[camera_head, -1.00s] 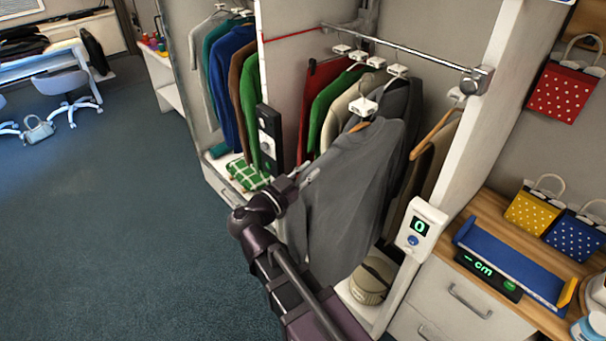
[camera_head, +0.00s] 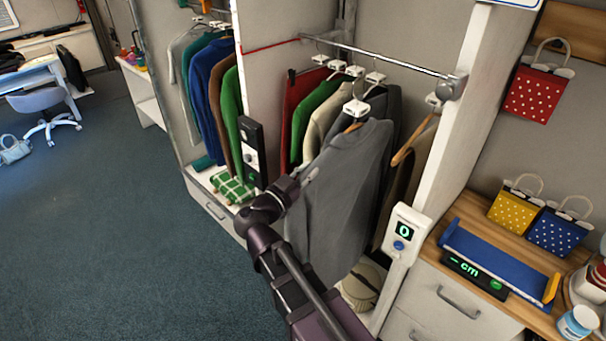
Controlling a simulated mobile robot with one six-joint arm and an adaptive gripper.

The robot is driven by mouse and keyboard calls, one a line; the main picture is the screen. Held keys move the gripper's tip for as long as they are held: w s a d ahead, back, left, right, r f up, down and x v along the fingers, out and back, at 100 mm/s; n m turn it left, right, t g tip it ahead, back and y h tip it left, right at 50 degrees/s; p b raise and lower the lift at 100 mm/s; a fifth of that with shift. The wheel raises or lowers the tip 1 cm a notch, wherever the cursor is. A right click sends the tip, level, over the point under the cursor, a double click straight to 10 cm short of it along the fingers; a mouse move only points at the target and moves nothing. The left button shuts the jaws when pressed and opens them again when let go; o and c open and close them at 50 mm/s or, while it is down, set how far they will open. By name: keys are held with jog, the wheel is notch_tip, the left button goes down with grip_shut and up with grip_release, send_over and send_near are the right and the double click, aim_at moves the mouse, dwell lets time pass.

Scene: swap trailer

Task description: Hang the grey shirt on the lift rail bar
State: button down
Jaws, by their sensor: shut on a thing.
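The grey shirt (camera_head: 342,190) is on a wooden hanger with a white block (camera_head: 357,108) at its top. It hangs upright in front of the wardrobe bay. My gripper (camera_head: 306,178) is at the shirt's left side and shut on it; the fingertips are small and partly hidden. The lift rail bar (camera_head: 395,60) is a metal bar across the bay, above and behind the shirt. The hanger top shows below the bar in the picture; I cannot tell whether its hook touches it.
A red garment (camera_head: 300,105), a green one (camera_head: 322,100), a cream one (camera_head: 323,125) and darker ones hang behind the shirt. A white post with a display (camera_head: 404,232) stands at right. A round bag (camera_head: 362,285) lies below. Open floor (camera_head: 110,240) is at left.

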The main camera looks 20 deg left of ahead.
aim_at(368, 132)
jog(key=shift+d+f+x, duration=0.2)
jog(key=shift+f+x, duration=0.4)
jog(key=shift+x, duration=3.5)
jog(key=shift+d+f+x, duration=0.25)
jog(key=shift+f+x, duration=0.35)
jog(key=shift+x, duration=3.55)
jog(key=shift+d+f+x, duration=0.2)
jog(key=shift+f+x, duration=0.4)
jog(key=shift+x, duration=3.5)
jog(key=shift+w+d+f+b, duration=0.1)
jog(key=shift+w+f+b, duration=0.2)
jog(key=shift+f+b, duration=0.25)
jog(key=shift+w+d+f+b, duration=0.1)
jog(key=shift+w+f+b, duration=0.15)
jog(key=shift+f+b, duration=0.25)
